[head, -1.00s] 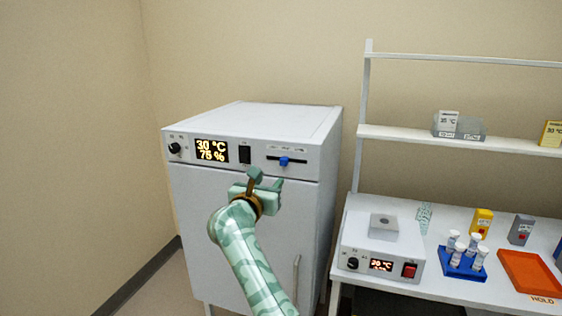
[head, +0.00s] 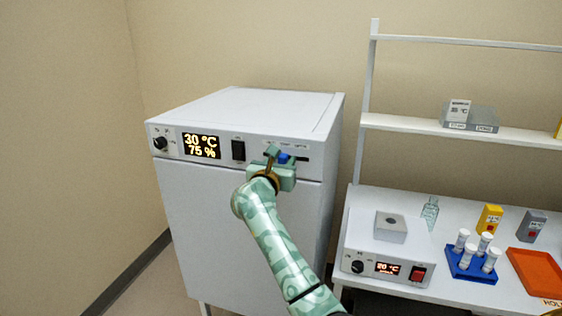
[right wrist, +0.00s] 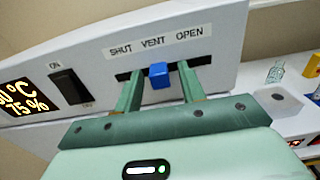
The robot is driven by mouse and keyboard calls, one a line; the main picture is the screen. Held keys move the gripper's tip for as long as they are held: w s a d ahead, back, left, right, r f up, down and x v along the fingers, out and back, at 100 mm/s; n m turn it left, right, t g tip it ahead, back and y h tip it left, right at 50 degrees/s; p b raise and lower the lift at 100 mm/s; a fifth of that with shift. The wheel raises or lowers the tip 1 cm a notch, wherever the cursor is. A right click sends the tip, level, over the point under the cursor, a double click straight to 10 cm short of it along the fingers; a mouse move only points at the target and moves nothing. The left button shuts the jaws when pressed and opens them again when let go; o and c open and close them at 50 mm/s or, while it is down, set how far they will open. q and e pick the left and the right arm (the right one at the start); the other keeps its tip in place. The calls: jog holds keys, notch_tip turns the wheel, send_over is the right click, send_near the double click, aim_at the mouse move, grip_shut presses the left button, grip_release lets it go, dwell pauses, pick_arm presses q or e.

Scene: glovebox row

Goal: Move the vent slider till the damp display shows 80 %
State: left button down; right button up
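The vent slider (head: 284,158) is a blue knob in a dark horizontal slot on the white cabinet's front panel. In the right wrist view the blue knob (right wrist: 159,75) sits near the middle of the slot, under a label reading SHUT, VENT, OPEN (right wrist: 153,41). The display (head: 201,145) reads 30 °C and 75 %. My right gripper (head: 280,157) is at the slider. Its two green fingers (right wrist: 158,88) stand apart, one on each side of the knob, with a gap on both sides. My left gripper is not in view.
A black switch (head: 238,150) and a round dial (head: 160,143) are on the same panel. To the right, a table holds a white heater block unit (head: 388,248), a blue vial rack (head: 472,262) and an orange tray (head: 538,270). A shelf (head: 415,124) stands behind.

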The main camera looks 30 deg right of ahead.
grip_shut()
jog(key=shift+w+a+b, duration=0.65)
jog(key=shift+w, duration=0.05)
jog(key=shift+o, duration=1)
grip_release()
jog(key=shift+d, duration=0.1)
